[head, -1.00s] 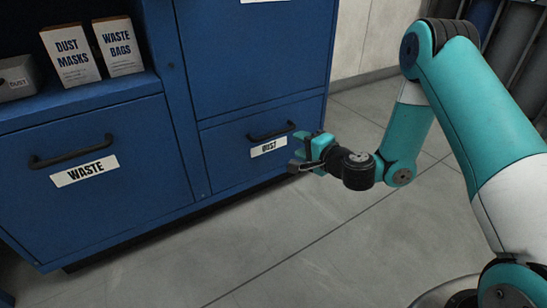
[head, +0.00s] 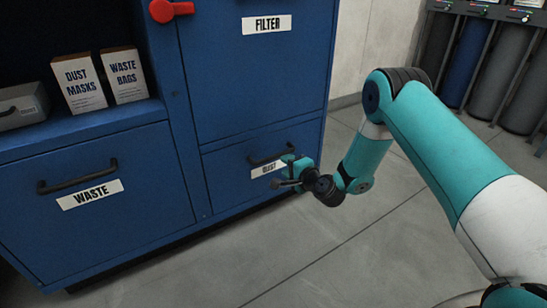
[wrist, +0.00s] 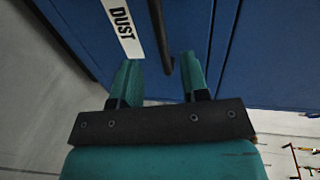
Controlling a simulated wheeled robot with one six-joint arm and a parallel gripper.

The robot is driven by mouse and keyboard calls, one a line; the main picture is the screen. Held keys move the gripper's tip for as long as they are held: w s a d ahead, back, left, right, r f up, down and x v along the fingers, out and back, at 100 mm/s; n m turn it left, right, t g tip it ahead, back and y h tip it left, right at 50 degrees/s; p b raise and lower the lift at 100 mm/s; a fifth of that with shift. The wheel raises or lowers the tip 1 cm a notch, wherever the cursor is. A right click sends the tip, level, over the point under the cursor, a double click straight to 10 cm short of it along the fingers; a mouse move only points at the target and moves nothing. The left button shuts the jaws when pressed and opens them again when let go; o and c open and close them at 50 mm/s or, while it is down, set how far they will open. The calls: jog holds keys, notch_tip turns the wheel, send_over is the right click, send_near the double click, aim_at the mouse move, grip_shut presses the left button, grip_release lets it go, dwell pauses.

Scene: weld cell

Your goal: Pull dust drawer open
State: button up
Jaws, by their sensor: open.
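The dust drawer (head: 231,181) is a blue front low on the cabinet, with a white DUST label and a dark bar handle (head: 262,161). It looks shut, flush with the cabinet. My gripper (head: 287,176) is in front of the drawer's right part, close to the handle, and covers part of the label and the handle's right end. In the wrist view my gripper (wrist: 160,82) has its two teal fingers apart, with the end of the dark handle (wrist: 162,45) between or just beyond their tips. I cannot tell whether they touch it.
The WASTE drawer (head: 130,225) with its handle is on the left. The FILTER door (head: 250,70) is above, with a red knob (head: 170,10) beside it. Boxes (head: 85,85) stand on the shelf. Gas cylinders (head: 480,60) stand far right. The floor (head: 320,250) in front is clear.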

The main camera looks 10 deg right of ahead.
aim_at(273, 157)
jog(key=shift+b+x, duration=1.55)
jog(key=shift+x, duration=2.85)
jog(key=shift+r, duration=0.1)
grip_shut()
